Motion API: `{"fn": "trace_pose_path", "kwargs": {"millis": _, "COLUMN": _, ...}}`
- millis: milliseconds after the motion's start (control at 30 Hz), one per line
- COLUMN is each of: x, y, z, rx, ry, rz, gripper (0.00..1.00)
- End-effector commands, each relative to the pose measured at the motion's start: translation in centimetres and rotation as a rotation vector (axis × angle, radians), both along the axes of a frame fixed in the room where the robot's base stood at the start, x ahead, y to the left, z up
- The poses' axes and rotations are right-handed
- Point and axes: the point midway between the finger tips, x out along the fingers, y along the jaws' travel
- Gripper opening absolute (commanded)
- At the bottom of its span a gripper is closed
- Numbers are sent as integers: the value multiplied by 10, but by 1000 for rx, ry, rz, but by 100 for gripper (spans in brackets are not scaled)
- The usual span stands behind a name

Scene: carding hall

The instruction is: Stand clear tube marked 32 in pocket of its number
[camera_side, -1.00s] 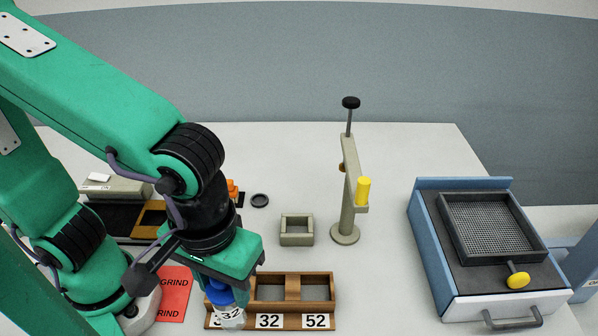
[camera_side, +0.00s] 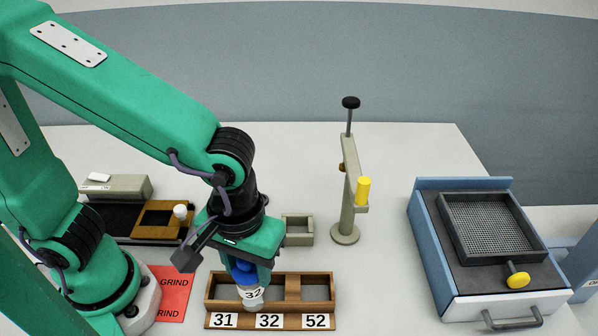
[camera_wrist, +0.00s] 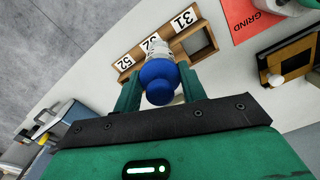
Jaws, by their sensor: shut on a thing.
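A clear tube with a blue cap and a white label reading 32 (camera_side: 252,296) hangs roughly upright under my gripper (camera_side: 246,272). My gripper is shut on its blue cap, which also shows in the wrist view (camera_wrist: 158,80). The wooden rack (camera_side: 325,280) has three pockets with front labels 31, 32 and 52, from left to right. The tube is over the rack near the divider between pockets 31 and 32. I cannot tell how far its hidden lower end is above the rack. The pocket 52 (camera_side: 310,290) looks empty.
A red GRIND card (camera_side: 174,290) lies left of the rack. A small grey square holder (camera_side: 298,240) and a post stand with a yellow handle (camera_side: 347,215) stand behind. A blue sieve box (camera_side: 430,240) is at right. Bare table lies between rack and box.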

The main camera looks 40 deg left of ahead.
Motion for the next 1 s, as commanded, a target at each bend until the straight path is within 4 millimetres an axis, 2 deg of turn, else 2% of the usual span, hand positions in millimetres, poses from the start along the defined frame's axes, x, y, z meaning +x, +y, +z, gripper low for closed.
{"fn": "trace_pose_path", "kwargs": {"millis": 200, "x": 29, "y": 11, "z": -19, "rx": 2, "ry": 2, "rz": 5, "gripper": 2}}
{"fn": "trace_pose_path", "kwargs": {"millis": 400, "x": 47, "y": 17, "z": -30, "rx": 1, "ry": 2, "rz": 2, "gripper": 2}}
{"fn": "trace_pose_path", "kwargs": {"millis": 767, "x": 50, "y": 18, "z": -36, "rx": 0, "ry": 0, "rz": -1, "gripper": 2}}
{"fn": "trace_pose_path", "kwargs": {"millis": 1000, "x": 50, "y": 19, "z": -61, "rx": 3, "ry": 3, "rz": -1, "gripper": 2}}
